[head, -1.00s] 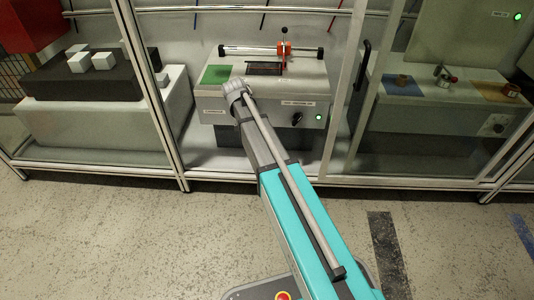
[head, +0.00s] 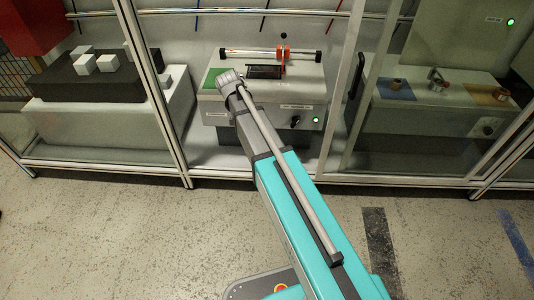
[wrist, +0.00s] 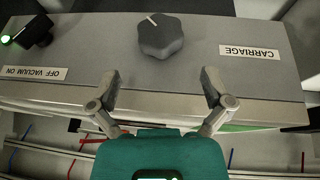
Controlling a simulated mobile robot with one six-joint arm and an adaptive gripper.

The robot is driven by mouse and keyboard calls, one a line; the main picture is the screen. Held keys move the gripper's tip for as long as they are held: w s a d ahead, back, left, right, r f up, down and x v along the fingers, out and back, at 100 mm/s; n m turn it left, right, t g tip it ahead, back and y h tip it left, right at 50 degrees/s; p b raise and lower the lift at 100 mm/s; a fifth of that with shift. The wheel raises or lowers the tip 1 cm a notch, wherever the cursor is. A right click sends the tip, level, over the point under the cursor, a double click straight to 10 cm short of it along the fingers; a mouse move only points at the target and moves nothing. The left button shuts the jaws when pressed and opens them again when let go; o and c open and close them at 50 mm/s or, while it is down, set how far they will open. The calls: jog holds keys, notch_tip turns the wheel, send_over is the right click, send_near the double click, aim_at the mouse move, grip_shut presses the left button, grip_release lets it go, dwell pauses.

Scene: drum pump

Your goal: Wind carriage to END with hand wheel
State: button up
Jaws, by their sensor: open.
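The hand wheel is a dark grey lobed knob (wrist: 160,36) with a white mark, on the front panel beside the upside-down CARRIAGE label (wrist: 249,53) in the wrist view. My gripper (wrist: 158,84) is open, its fingers spread to either side below the knob, with no visible contact. My arm hides the knob and my fingers there. No END mark is legible.
A second black knob (wrist: 36,32) with a green light is by the OFF VACUUM ON label. A green patch (head: 213,77) lies on the box top. Glazed frame posts (head: 152,90) flank the opening. White blocks (head: 107,63) stand on a dark slab at left.

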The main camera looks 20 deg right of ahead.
jog(key=p+v, duration=0.4)
jog(key=v, duration=0.1)
jog(key=s+d+f+n+g+y+b, duration=0.1)
jog(key=s+f+g, duration=0.1)
jog(key=s, duration=1)
jog(key=s+d+f+n+g+y+b, duration=0.1)
jog(key=s+d+f+n+b, duration=0.1)
jog(key=s, duration=1)
jog(key=shift+d+f+n+g+y, duration=0.2)
jog(key=shift+d+n+g+y, duration=0.1)
jog(key=shift+g, duration=0.1)
notch_tip(320, 180, up, 38)
jog(key=p, duration=3.8)
